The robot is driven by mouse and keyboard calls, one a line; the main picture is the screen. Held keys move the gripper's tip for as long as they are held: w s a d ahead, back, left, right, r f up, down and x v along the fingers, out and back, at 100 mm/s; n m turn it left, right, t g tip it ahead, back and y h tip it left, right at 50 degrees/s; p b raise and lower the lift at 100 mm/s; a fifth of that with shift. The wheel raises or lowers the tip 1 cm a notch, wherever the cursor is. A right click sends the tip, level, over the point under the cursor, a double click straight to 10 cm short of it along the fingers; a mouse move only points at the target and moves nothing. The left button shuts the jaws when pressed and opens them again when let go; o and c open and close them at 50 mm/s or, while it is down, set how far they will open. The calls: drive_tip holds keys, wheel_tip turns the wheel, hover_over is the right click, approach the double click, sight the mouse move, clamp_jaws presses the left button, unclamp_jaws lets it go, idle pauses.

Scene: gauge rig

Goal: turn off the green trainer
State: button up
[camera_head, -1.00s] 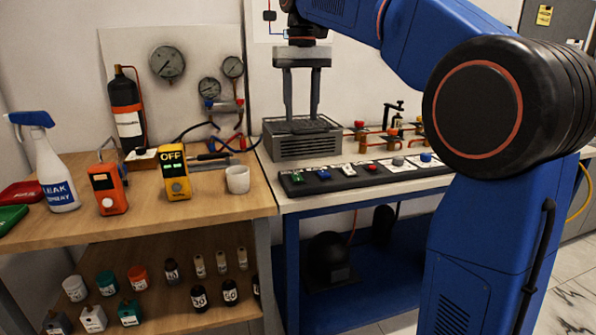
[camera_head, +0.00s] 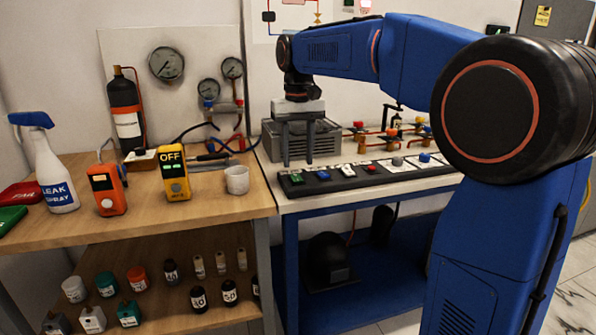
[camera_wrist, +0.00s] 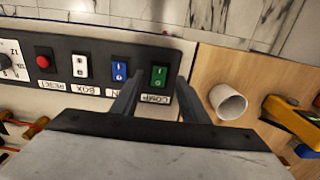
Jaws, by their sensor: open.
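A dark switch strip (camera_head: 345,176) lies along the front of the white bench top. It carries a green rocker switch (camera_head: 297,178) at its left end, labelled COMP, then a blue rocker switch (camera_head: 323,174), a white switch, a red button and knobs. The wrist view shows the green switch (camera_wrist: 159,77) and the blue switch (camera_wrist: 119,71) close up. My gripper (camera_head: 298,163) is open and empty, pointing down just above the strip's left end. In the wrist view, its fingers (camera_wrist: 162,76) stand on either side of the green switch. I cannot tell whether they touch the strip.
A grey vented box (camera_head: 328,142) stands right behind my fingers. A white cup (camera_head: 237,180), a yellow meter reading OFF (camera_head: 174,175), an orange device (camera_head: 107,192) and a spray bottle (camera_head: 54,170) stand on the wooden bench at left. Valves and copper pipes (camera_head: 385,135) sit behind the strip.

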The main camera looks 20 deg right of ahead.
sight(298, 180)
drive_tip(key=shift+f, duration=2.35)
